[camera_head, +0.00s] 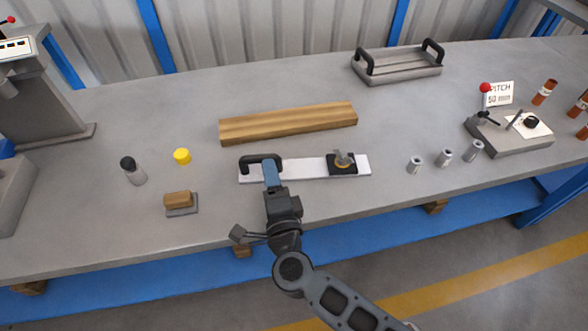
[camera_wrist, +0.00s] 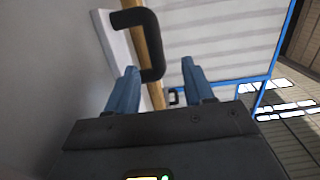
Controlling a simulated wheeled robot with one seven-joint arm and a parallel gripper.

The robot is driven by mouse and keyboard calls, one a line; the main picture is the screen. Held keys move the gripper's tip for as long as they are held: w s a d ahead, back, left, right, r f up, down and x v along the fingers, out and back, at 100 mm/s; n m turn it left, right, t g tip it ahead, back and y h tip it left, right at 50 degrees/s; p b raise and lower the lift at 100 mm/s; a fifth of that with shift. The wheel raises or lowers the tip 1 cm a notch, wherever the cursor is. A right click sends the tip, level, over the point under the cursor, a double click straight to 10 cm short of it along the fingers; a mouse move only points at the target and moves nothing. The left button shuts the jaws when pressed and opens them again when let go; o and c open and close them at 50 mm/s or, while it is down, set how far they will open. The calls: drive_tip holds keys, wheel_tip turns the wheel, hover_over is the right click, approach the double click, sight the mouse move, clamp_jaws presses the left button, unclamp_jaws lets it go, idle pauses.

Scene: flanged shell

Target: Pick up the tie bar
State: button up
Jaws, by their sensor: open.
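The tie bar appears to be the pale flat bar (camera_head: 305,168) near the front of the bench, with a black U-shaped handle (camera_head: 258,160) at its left end and a dark block with a knob (camera_head: 342,162) toward its right end. My gripper (camera_head: 271,172) is open and empty, its blue fingers over the handle's right side and covering part of the bar. In the wrist view, the handle (camera_wrist: 149,28) is ahead of my gripper (camera_wrist: 160,78), closer to the left finger. The pale bar (camera_wrist: 116,48) is beyond the left finger. I cannot tell whether a finger touches the handle.
A wooden beam (camera_head: 290,123) lies just behind the bar. A brush-like block (camera_head: 181,204), yellow cap (camera_head: 182,156) and black-topped cylinder (camera_head: 133,172) stand left. Several small metal cylinders (camera_head: 444,158) and a lever fixture (camera_head: 510,137) stand right. A handled tray (camera_head: 398,66) stands behind.

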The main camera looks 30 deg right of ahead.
sight(264, 156)
drive_tip(key=shift+f+x, duration=0.15)
drive_tip(key=shift+x, duration=1.4)
drive_tip(key=shift+f+x, duration=0.15)
drive_tip(key=shift+x, duration=1.45)
clamp_jaws()
drive_tip(key=shift+a, duration=0.1)
